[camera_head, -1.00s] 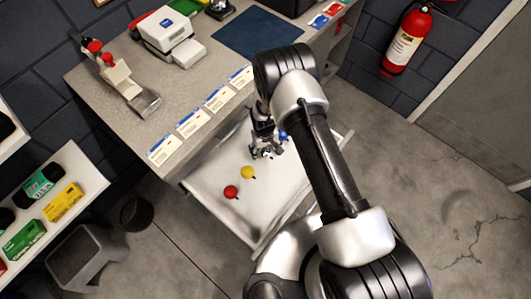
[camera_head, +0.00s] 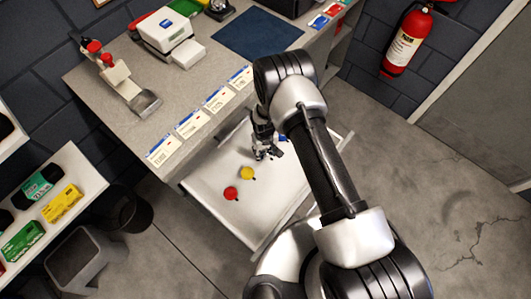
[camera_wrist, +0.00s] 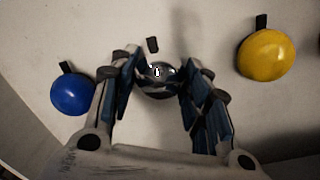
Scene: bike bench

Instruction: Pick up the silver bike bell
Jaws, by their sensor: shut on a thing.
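My gripper (camera_head: 267,152) is down in the open white drawer (camera_head: 218,183). In the wrist view, the silver bike bell (camera_wrist: 157,78) is a shiny dark dome between the two fingertips of my gripper (camera_wrist: 160,80), and the fingers are shut on it. A small black lever shows just beyond the bell. The bell appears to be at the drawer floor; I cannot tell whether it touches it. In the head view the bell is hidden by my gripper.
In the drawer, a yellow bell (camera_wrist: 267,55) lies to the right and a blue bell (camera_wrist: 72,94) to the left in the wrist view. A red bell (camera_head: 231,193) lies nearer the drawer front. The workbench (camera_head: 185,85) stands above the drawer.

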